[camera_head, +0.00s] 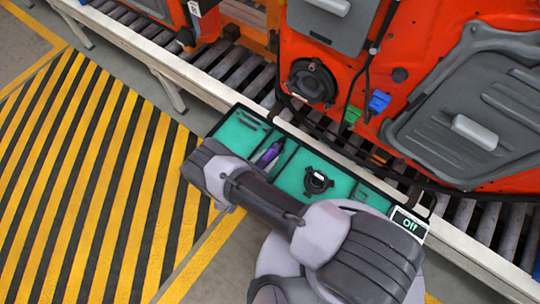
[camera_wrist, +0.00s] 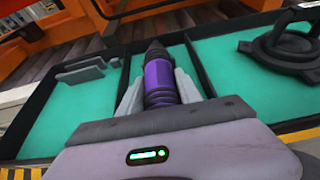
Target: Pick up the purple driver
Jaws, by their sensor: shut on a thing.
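The purple driver (camera_wrist: 159,80) is in the middle of the wrist view, with a dark tip and dark ribbed bands. My gripper (camera_wrist: 159,90) is shut on it, one grey finger on each side. The driver's near end is hidden by the gripper body. In the head view the driver (camera_head: 269,154) shows at a compartment of the green-lined tray (camera_head: 342,182), beside my wrist. My arm hides part of the tray and the fingers there. I cannot tell whether the driver still touches the tray floor.
A black ring-shaped part (camera_head: 317,181) lies in the compartment to the right. Small grey pieces (camera_wrist: 85,70) lie in the left compartment. Orange door panels (camera_head: 350,75) stand behind, over the roller conveyor (camera_head: 232,70).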

